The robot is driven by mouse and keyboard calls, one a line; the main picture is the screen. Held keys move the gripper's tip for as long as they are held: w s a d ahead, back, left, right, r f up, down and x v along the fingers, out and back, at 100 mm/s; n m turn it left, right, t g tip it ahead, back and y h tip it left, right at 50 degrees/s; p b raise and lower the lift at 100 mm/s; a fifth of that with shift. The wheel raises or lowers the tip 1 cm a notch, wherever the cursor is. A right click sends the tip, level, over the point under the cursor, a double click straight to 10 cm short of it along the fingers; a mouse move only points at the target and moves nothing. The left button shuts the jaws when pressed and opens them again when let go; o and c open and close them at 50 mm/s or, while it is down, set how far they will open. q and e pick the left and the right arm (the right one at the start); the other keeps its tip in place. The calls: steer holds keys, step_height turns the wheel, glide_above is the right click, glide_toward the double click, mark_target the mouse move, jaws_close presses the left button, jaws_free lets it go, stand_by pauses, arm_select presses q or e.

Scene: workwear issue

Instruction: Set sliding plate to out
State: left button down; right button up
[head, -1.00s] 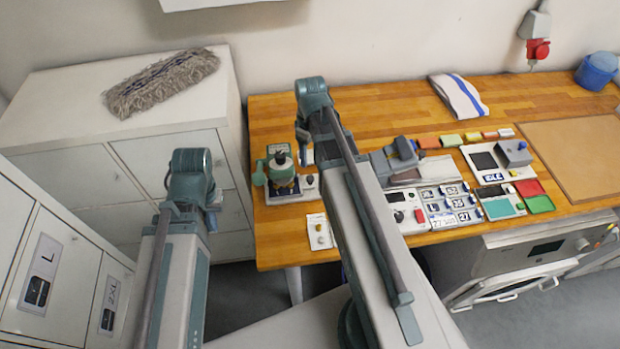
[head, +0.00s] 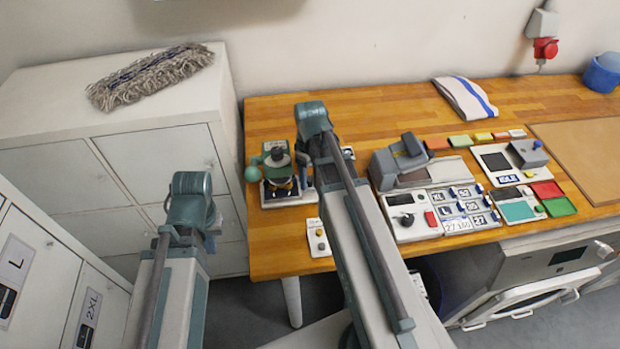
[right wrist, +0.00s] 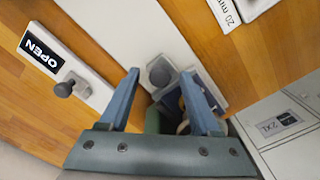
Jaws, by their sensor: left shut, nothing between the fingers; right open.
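The green press (head: 278,168) stands at the left end of the bench, with a round green handle ball and a pale base. In the head view my right arm hides much of that spot. My left gripper (head: 212,222) is shut and empty, left of the bench.
A plate marked OPEN (right wrist: 42,52) with a dark knob lies to the left in the right wrist view. A small panel (head: 319,238) with buttons lies at the bench's front edge. White cabinets (head: 120,170) stand left. Label boxes and coloured trays crowd the bench's middle and right.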

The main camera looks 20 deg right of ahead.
jaws_close()
stand_by(1.4)
